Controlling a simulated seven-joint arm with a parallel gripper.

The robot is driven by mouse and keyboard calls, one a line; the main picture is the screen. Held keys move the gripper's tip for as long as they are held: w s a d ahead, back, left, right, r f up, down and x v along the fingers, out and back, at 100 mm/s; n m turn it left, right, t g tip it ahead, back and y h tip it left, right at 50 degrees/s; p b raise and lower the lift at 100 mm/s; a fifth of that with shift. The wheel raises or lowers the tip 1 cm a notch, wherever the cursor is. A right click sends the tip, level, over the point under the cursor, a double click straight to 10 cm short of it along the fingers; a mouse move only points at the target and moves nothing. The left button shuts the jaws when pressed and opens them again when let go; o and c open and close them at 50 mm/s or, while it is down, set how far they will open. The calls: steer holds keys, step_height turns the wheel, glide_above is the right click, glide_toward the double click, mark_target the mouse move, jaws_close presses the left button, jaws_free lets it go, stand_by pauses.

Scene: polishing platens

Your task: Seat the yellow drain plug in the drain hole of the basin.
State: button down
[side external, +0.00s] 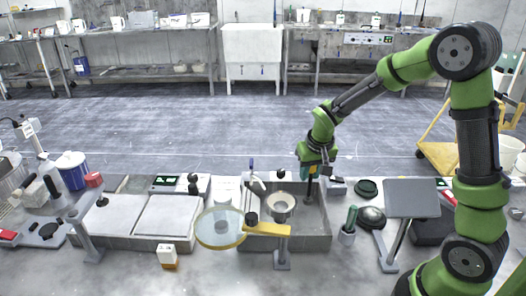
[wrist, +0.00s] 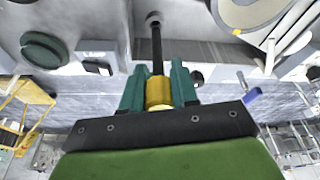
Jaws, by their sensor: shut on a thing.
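The yellow drain plug (wrist: 158,92) is between the two teal fingers of my gripper (wrist: 160,88), which is shut on it. A dark rod runs from it to a grey round end in the wrist view; I cannot tell whether that end belongs to the plug or the basin floor. In the side view my gripper (side external: 313,168) points down over the right part of the grey basin (side external: 318,242), with a bit of yellow showing and the dark rod reaching down inside. The drain hole is not clearly visible, so I cannot tell how the plug stands to it.
A pale funnel-like bowl (side external: 281,203) stands in the basin, left of the rod. A dark green round piece (side external: 366,187) and a tilted grey panel (side external: 411,198) are at the right.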

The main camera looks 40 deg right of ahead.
steer(key=shift+f, duration=1.15)
steer(key=c, duration=0.8)
jaws_free()
steer(key=shift+r, duration=0.1)
steer(key=v, duration=1.6)
steer(key=shift+a+r, duration=0.15)
steer(key=shift+r, duration=0.2)
